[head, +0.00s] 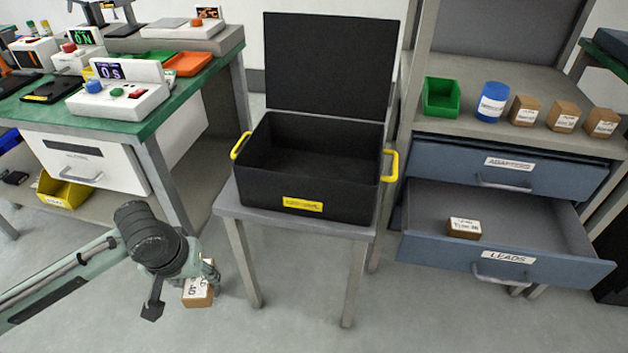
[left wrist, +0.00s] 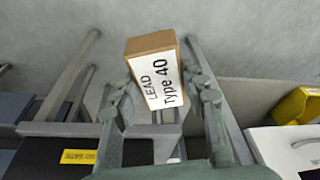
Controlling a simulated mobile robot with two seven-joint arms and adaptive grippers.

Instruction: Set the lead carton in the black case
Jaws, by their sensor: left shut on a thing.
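My left gripper (head: 206,276) is shut on a small brown carton (head: 198,293) with a white label. In the left wrist view the carton (left wrist: 152,75) sits between the fingers (left wrist: 160,95) and its label reads "LEAD Type 40". The gripper holds it over the floor, left of and lower than the black case. The black case (head: 270,190) stands on a small grey table with its lid (head: 330,65) raised. Its visible inside looks empty. Part of the case (left wrist: 50,160) shows in the left wrist view. My right gripper is not in view.
The grey table (head: 228,203) has legs close to my left gripper. A green bench (head: 185,100) stands at the left. At the right, an open LEADS drawer (head: 520,215) holds another carton (head: 464,228). Yellow handles (head: 391,165) stick out from the case's sides.

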